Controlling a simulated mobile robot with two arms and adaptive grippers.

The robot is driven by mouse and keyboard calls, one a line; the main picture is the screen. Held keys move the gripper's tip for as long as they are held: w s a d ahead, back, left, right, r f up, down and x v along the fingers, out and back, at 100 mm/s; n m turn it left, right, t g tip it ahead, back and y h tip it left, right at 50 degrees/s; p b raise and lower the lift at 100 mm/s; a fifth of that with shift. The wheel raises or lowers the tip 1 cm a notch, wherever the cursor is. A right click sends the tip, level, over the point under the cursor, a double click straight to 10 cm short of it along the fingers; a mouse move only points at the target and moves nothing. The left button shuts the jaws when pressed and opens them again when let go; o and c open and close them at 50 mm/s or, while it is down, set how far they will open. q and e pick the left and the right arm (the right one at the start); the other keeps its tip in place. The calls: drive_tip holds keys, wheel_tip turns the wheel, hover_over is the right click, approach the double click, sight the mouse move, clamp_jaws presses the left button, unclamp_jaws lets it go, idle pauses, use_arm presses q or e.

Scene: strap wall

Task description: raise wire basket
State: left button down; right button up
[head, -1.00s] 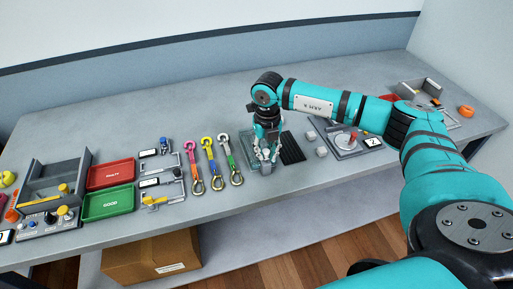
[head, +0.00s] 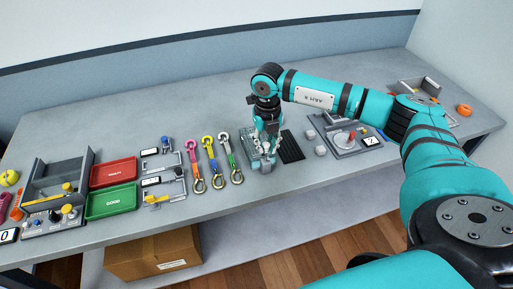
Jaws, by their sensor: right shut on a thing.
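The wire basket (head: 249,148) is a small greenish-grey open basket at the middle of the bench, just right of the straps. My right gripper (head: 267,151) points down into it from above and is shut on it. The gripper hides part of the basket, and I cannot tell whether its underside is touching the bench. My left gripper is not in view.
Several coloured straps with hooks (head: 216,160) lie close left of the basket. A black ribbed mat (head: 291,147) lies close right, then small grey cubes (head: 320,150) and a grey fixture (head: 344,134). A red tray (head: 113,172) and a green tray (head: 111,201) are farther left. The bench behind is clear.

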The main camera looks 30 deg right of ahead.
drive_tip(key=o, duration=0.6)
drive_tip(key=shift+r, duration=0.1)
drive_tip(key=shift+r+p, duration=1.95)
drive_tip(key=shift+r, duration=1)
drive_tip(key=shift+c, duration=1.2)
drive_tip(key=shift+r, duration=0.3)
drive_tip(key=shift+c, duration=1.1)
wheel_tip(320, 180, up, 6)
drive_tip(key=p, duration=0.3)
drive_tip(key=shift+f, duration=0.2)
drive_tip(key=shift+c, duration=1.1)
drive_tip(key=shift+f, duration=0.1)
